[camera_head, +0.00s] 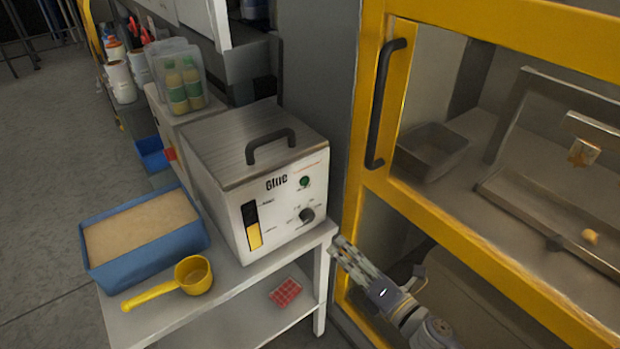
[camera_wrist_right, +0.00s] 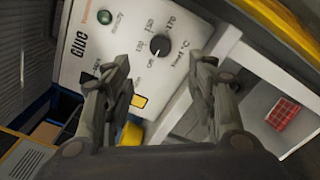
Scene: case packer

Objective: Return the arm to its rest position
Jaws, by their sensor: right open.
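My right gripper (camera_head: 345,250) is in the lower middle of the head view, in front of the right edge of the white table and beside the yellow frame. In the right wrist view its two fingers (camera_wrist_right: 163,85) are spread apart with nothing between them. They point toward the front panel of the glue machine (camera_head: 268,185), with its black dial (camera_wrist_right: 159,45) seen just beyond the gap. The gripper looks apart from the machine. My left gripper is in neither view.
A blue bin (camera_head: 105,278) of tan granules and a yellow scoop (camera_head: 160,292) sit on the white table (camera_head: 235,277). A red item (camera_head: 285,292) lies on the lower shelf. A yellow-framed enclosure with a black handle (camera_head: 388,110) stands right. Floor at left is clear.

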